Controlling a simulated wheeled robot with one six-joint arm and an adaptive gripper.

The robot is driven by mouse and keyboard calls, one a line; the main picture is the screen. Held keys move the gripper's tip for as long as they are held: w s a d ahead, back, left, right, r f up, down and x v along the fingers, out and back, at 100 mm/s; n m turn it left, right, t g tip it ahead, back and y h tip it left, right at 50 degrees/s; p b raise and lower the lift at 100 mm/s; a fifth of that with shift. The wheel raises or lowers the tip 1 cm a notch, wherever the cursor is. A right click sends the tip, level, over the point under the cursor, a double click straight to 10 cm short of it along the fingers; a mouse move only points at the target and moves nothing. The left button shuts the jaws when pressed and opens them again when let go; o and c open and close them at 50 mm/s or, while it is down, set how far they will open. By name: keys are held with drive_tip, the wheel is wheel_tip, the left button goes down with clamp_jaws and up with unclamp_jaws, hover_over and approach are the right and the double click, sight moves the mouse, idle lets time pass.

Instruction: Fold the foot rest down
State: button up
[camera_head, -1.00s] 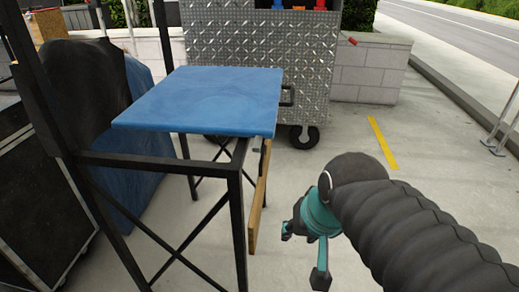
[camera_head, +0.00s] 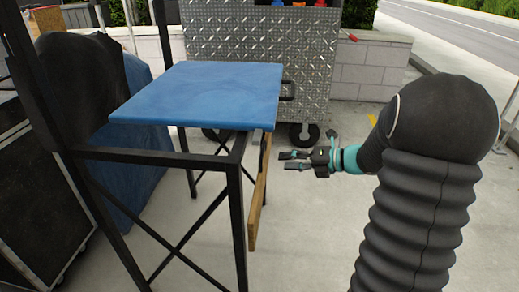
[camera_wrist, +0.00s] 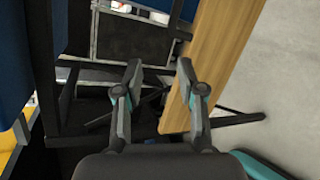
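The foot rest is a light wooden board (camera_head: 258,195) that hangs upright along the right side of a tall black-framed chair (camera_head: 236,205) with a blue seat (camera_head: 205,95). In the wrist view the board (camera_wrist: 222,42) runs slantwise behind my right-hand finger. My gripper (camera_head: 285,161) is to the right of the board's upper part, with its fingers pointing left toward the chair. In the wrist view my gripper (camera_wrist: 160,67) is open, with its fingers apart and nothing held. The board's far face is hidden.
A diamond-plate metal cart (camera_head: 258,45) on casters stands behind the chair. A black case (camera_head: 35,200) and a blue-and-black covered object (camera_head: 130,150) are at the left. Concrete floor (camera_head: 300,240) is clear to the right of the chair.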

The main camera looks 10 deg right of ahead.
sight(262, 149)
drive_tip(key=w+d+f+m+t, duration=0.2)
drive_tip(key=w+d+m, duration=0.2)
drive_tip(key=m, duration=0.1)
drive_tip(key=b+x, duration=0.1)
drive_tip(key=x, duration=1.1)
drive_tip(key=shift+w+a+r, duration=0.1)
drive_tip(key=shift+w+a, duration=0.2)
drive_tip(key=shift+w, duration=0.05)
clamp_jaws()
